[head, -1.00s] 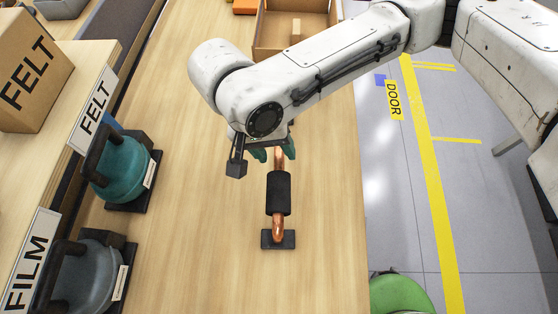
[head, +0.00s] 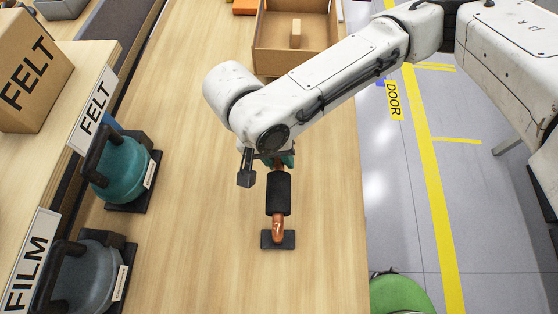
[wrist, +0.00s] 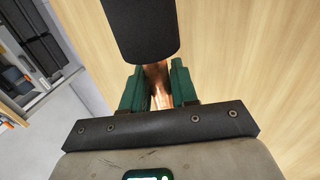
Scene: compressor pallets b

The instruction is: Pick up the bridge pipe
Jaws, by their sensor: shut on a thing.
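The bridge pipe (head: 278,225) is a copper pipe with a black sleeve around its middle. Its near end is at a small dark base plate (head: 265,240) on the wooden table. My gripper (head: 276,163) is at the pipe's far end, beyond the sleeve. In the wrist view, the green fingers of my gripper (wrist: 157,92) are shut on the bare copper, with the black sleeve (wrist: 140,28) just ahead of them. The arm hides the pipe's far end in the head view. I cannot tell whether the pipe is lifted.
A cardboard tray (head: 297,62) with a small block (head: 296,34) stands at the back. Teal (head: 124,168) and grey-blue (head: 85,280) compressors stand on the left beside FELT and FILM signs. A green round object (head: 400,293) is past the table's right edge. Table around the pipe is clear.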

